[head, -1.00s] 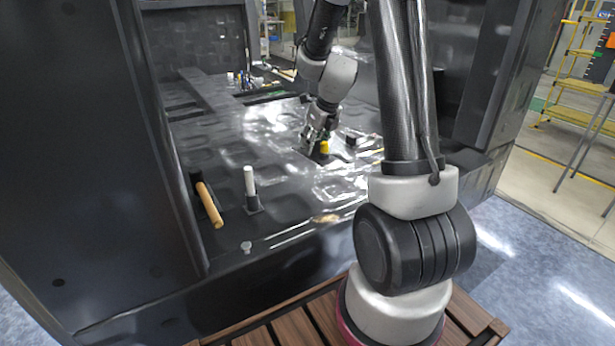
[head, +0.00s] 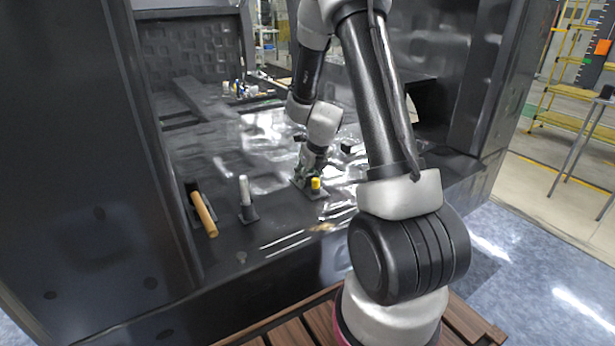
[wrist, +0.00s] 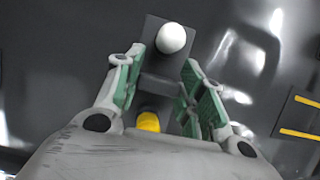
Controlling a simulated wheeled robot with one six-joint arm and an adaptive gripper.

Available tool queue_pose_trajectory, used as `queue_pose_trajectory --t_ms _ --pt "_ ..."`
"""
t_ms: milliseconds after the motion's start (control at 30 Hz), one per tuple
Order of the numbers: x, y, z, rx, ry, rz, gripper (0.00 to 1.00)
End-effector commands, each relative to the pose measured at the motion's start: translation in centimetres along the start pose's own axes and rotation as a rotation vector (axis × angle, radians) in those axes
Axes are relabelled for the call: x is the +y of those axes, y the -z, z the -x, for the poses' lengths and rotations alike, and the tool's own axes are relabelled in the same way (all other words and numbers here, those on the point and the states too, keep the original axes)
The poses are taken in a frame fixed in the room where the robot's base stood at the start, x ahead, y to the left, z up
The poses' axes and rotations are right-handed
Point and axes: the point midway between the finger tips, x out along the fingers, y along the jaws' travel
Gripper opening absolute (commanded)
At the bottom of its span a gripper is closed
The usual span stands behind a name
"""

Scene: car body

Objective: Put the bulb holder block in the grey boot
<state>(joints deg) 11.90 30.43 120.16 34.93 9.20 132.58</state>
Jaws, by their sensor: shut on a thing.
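The bulb holder block (head: 315,184) is a small dark piece with a yellow peg, low at my gripper in the head view. In the wrist view the block (wrist: 160,85) is dark, with a round white knob at its far end and the yellow peg near my palm. My gripper (head: 309,176) is shut on it, with green-padded fingers (wrist: 165,88) on either side of its middle. My gripper hides part of it. The grey boot (head: 285,215) is the dark, shiny, embossed floor below. I cannot tell whether the block touches it.
A small black block (head: 346,148) is behind my gripper. Small items (head: 238,88) lie at the back. Dark walls rise on both sides.

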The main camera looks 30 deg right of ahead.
Motion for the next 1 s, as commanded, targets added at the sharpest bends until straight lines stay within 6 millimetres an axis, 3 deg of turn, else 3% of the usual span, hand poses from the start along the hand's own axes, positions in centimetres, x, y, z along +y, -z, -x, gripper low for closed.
queue_pose_trajectory --t_ms 300,333,433,800,1000 --pt "0.0 0.0 -0.1 -0.002 0.001 -0.001 0.0" --pt "0.0 0.1 -0.2 -0.001 0.0 0.0 0.41" --pt "0.0 0.1 -0.2 -0.001 0.0 0.0 0.59" --pt "0.0 -0.1 0.0 -0.002 0.0 0.0 0.6" --pt "0.0 -0.1 3.1 -0.005 0.001 0.002 0.6"
